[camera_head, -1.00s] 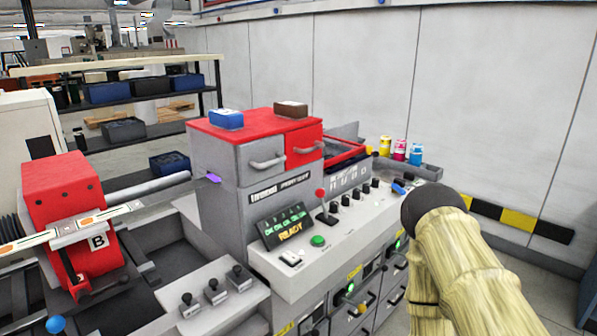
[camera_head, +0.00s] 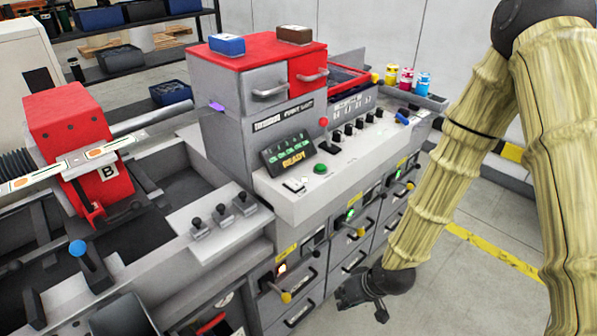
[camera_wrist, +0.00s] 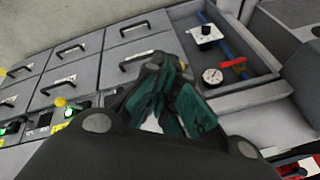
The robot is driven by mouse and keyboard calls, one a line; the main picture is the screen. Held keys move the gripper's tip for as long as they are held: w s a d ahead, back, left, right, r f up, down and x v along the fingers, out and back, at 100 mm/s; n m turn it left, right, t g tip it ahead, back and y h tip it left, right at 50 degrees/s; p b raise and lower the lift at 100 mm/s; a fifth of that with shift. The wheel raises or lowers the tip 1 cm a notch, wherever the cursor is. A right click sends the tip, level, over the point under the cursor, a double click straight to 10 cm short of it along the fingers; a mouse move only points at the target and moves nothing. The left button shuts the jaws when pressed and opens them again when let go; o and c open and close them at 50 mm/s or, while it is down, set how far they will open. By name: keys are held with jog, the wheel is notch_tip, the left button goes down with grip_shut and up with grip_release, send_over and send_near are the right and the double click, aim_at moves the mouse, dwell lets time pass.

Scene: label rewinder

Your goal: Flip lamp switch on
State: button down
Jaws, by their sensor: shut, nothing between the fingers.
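My gripper (camera_head: 362,296) is shut and empty. It hangs low in front of the drawer fronts of the grey machine cabinet (camera_head: 252,215). Its dark green fingers (camera_wrist: 172,105) show in the wrist view, with drawers behind them. I cannot tell for sure which control is the lamp switch. Small levers with yellow knobs (camera_head: 286,297) are on the cabinet front, beside lit indicators. My gripper is apart from the console controls.
Several black knobs (camera_head: 348,131) line the console. A small panel (camera_head: 222,216) with black-knobbed levers is at left of the console. In the wrist view, an open compartment holds a round gauge (camera_wrist: 212,76) and a red handle (camera_wrist: 233,62). Open floor (camera_head: 480,285) lies at right.

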jog(key=w+a+r+n+t+p, duration=0.1)
jog(key=w+r, duration=0.4)
jog(key=r, duration=0.7)
jog(key=w+a+r+n+t+y, duration=0.1)
jog(key=w+a+r+n, duration=0.2)
jog(key=r, duration=0.9)
jog(key=w+a+r+n+t+y+p, duration=0.1)
jog(key=w+a+r+n, duration=0.1)
jog(key=w+r, duration=0.5)
notch_tip(320, 180, up, 6)
jog(key=shift+w+a+f+t+p, duration=0.2)
jog(key=shift+a+t+p, duration=0.15)
jog(key=shift+a, duration=0.25)
jog(key=shift+a+f, duration=0.1)
jog(key=p, duration=0.3)
send_near(288, 179)
jog(key=shift+w+a+r, duration=0.2)
jog(key=shift+w+a, duration=0.3)
jog(key=shift+w, duration=0.1)
jog(key=shift+w+a+r, duration=0.2)
jog(key=shift+w+a, duration=0.3)
jog(key=shift+w, duration=0.1)
jog(key=shift+f+p, duration=0.6)
jog(key=shift+f, duration=0.35)
jog(key=shift+f+p, duration=0.35)
jog(key=shift+f, duration=0.8)
